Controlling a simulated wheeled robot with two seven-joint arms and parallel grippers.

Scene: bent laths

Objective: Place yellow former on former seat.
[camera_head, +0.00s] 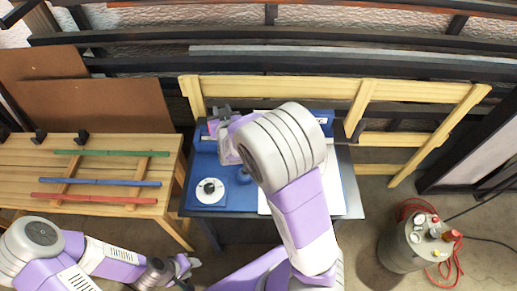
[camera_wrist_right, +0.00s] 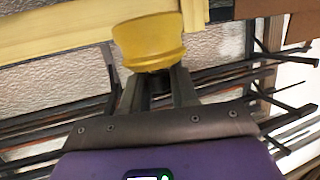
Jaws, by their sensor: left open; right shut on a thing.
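The yellow former (camera_wrist_right: 148,40) is a round, flanged piece. In the right wrist view it sits at the fingertips of my right gripper (camera_wrist_right: 157,84), which is shut on it. In the head view my right gripper (camera_head: 222,115) is over the back left of the blue mat (camera_head: 235,198); I cannot make out the former there. A white disc with a dark knob (camera_head: 209,190) lies on the mat's left part. A small blue round piece (camera_head: 243,175) is beside my arm. I cannot tell which is the former seat. My left gripper (camera_head: 184,267) is open and empty, in front of the table.
A wooden bench (camera_head: 90,150) at left holds green, blue and red laths. A yellow wooden frame (camera_head: 420,92) stands behind the blue-matted table. A grey drum (camera_head: 415,246) with small items and a red hose stands at right. My right forearm hides the table's middle.

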